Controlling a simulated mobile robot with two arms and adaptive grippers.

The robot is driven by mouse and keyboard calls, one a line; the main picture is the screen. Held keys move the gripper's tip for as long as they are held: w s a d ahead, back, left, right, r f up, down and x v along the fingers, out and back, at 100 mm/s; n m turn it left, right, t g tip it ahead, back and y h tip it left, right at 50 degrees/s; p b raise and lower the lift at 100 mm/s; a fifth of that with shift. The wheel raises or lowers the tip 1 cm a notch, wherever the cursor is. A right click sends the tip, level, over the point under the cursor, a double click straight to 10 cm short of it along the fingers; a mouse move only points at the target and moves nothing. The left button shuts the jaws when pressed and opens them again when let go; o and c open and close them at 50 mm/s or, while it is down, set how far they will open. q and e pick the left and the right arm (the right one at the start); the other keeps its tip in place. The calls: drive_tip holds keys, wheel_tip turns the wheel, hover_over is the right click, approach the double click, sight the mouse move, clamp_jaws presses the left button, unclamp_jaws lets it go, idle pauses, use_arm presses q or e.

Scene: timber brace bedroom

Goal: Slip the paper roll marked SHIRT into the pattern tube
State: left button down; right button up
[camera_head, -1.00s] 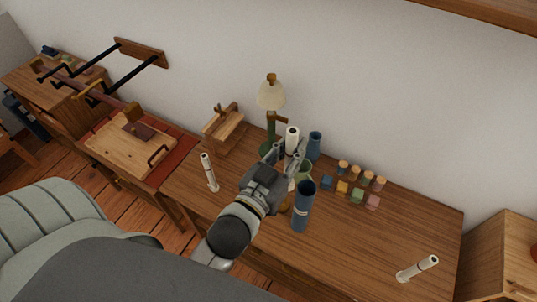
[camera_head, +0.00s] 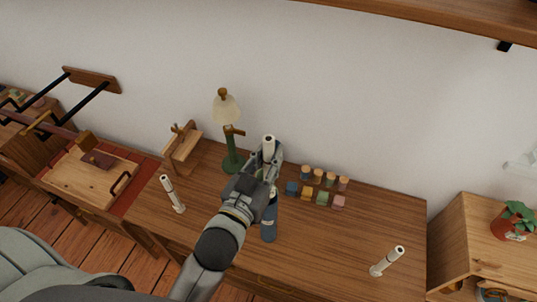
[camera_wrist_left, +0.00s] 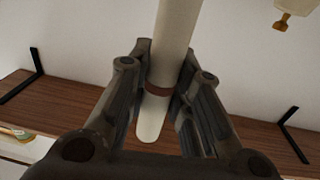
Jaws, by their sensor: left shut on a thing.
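My left gripper (camera_head: 267,170) is shut on a white paper roll (camera_head: 269,146) and holds it upright above the desk. In the left wrist view the roll (camera_wrist_left: 177,40) stands between the fingers (camera_wrist_left: 160,85), with a brown band around it. A dark blue tube (camera_head: 269,224) with a pale label stands on the desk just below the gripper; its mouth is hidden by my gripper. No lettering is readable. My right gripper is not in view.
A green lamp (camera_head: 232,160) and a wooden stand (camera_head: 182,148) are at the desk's back left. Several small coloured blocks (camera_head: 307,193) and cork-topped jars (camera_head: 318,176) are right of the gripper. The desk's right part (camera_head: 345,230) is mostly clear.

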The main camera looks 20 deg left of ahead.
use_arm(q)
wheel_tip(320, 180, down, 4)
drive_tip(key=shift+a+b, duration=0.1)
drive_tip(key=shift+b, duration=1.1)
wheel_tip(320, 180, down, 4)
drive_tip(key=b, duration=0.3)
drive_tip(key=shift+f, duration=0.1)
wheel_tip(320, 180, down, 2)
drive_tip(key=shift+f+b, duration=0.15)
drive_tip(key=shift+b, duration=0.6)
drive_tip(key=shift+f+b, duration=0.35)
drive_tip(key=shift+f, duration=0.15)
drive_tip(key=c, duration=1.2)
unclamp_jaws()
drive_tip(key=shift+c, duration=0.2)
drive_tip(key=shift+s, duration=0.1)
